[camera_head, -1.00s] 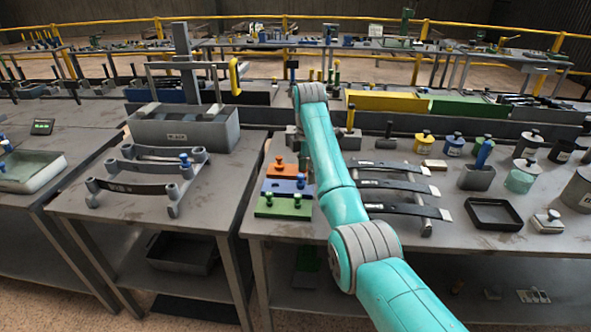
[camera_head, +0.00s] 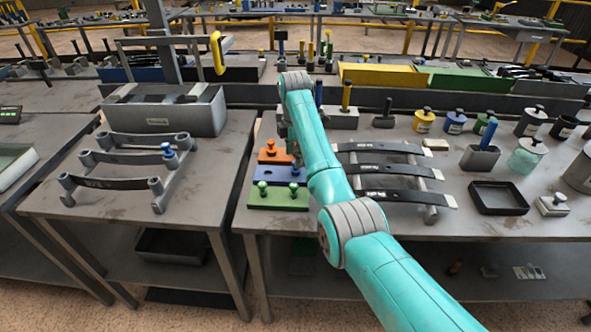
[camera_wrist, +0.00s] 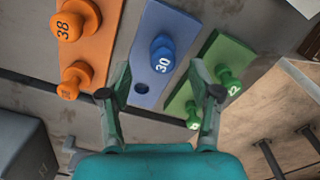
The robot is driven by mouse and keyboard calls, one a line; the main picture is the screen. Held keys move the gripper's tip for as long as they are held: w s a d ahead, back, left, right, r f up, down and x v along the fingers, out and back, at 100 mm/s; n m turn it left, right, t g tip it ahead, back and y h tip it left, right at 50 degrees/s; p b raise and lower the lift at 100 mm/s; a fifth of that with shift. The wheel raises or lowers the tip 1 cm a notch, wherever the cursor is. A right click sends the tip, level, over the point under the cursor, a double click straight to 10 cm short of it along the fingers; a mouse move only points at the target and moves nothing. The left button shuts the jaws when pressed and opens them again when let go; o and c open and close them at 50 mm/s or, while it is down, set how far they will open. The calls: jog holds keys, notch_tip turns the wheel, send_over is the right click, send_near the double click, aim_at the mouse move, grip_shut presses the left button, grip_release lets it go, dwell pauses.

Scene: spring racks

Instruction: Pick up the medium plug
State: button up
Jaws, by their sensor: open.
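A blue plug (camera_wrist: 163,56) marked 30 stands in the blue plate (camera_wrist: 172,22), beside an empty hole. The blue plate also shows in the head view (camera_head: 268,175), between an orange plate and a green plate. A second blue plug (camera_head: 167,150) sits on the leaf-spring rack on the left table. My gripper (camera_wrist: 160,93) is open and empty above the plates. Its fingers reach to either side of the blue plate's near end, with plug 30 farther up in the picture, between the lines of the fingers. In the head view my arm hides most of the gripper.
Larger orange plugs (camera_wrist: 74,24), one marked 38, stand left of the blue plate. Smaller green plugs (camera_wrist: 230,84) stand right, close to the right finger. Leaf springs (camera_head: 385,170) lie right of my arm. The table's front edge is near the green plate.

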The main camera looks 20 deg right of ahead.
aim_at(295, 170)
notch_tip(295, 170, down, 5)
jog(key=shift+s+d+f, duration=0.1)
jog(key=shift+s, duration=0.05)
jog(key=c, duration=1.1)
